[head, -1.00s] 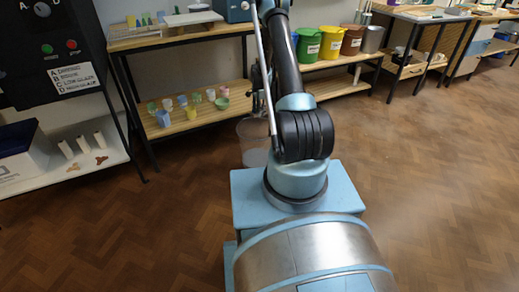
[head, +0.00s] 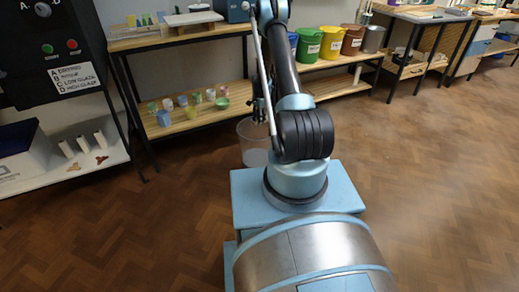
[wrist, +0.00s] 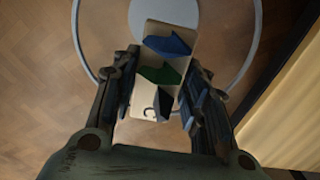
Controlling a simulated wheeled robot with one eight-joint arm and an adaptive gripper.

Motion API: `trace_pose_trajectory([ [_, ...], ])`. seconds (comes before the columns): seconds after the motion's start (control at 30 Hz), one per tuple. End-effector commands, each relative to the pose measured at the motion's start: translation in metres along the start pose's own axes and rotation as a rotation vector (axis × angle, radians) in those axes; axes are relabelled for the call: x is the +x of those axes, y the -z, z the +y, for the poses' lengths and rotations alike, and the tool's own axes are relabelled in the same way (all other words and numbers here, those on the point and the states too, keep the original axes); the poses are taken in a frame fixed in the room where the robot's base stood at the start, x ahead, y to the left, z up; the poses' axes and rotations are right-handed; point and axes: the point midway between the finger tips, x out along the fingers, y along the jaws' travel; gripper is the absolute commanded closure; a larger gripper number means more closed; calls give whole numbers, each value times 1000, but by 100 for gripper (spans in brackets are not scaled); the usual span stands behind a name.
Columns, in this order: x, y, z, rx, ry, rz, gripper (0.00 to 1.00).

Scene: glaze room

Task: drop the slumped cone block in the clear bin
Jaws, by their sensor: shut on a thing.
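My gripper (wrist: 160,95) is shut on the slumped cone block (wrist: 152,28) in the wrist view. The block is a pale slab marked with a C, with blue, green and dark slumped cones on it. The round rim of the clear bin (wrist: 255,45) shows below and around the block. The block appears over the bin opening, towards the near side. In the head view, the clear bin (head: 253,157) stands on the floor in front of the shelf unit. My gripper is partly hidden behind my arm there, just above the bin. The block cannot be made out in that view.
A wooden shelf (head: 205,112) with small coloured cups stands behind the bin. Its edge (wrist: 290,95) runs close along the right in the wrist view. Coloured buckets (head: 331,42) stand on a shelf to the right. The parquet floor at right is open.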

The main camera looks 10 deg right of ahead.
Motion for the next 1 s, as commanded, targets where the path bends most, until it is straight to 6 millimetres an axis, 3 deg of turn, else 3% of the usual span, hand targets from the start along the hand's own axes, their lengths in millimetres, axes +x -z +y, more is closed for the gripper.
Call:
trace_pose_trajectory([
  [0.03,0,0,0,0,0,0,54],
  [0.1,0,0,0,0,0,0,38],
  [0.13,0,0,0,0,0,0,35],
  [0.57,-5,0,0,0,0,0,35],
  [0.77,-28,0,0,0,0,0,35],
  [1.0,-70,1,-1,0,-1,0,35],
])
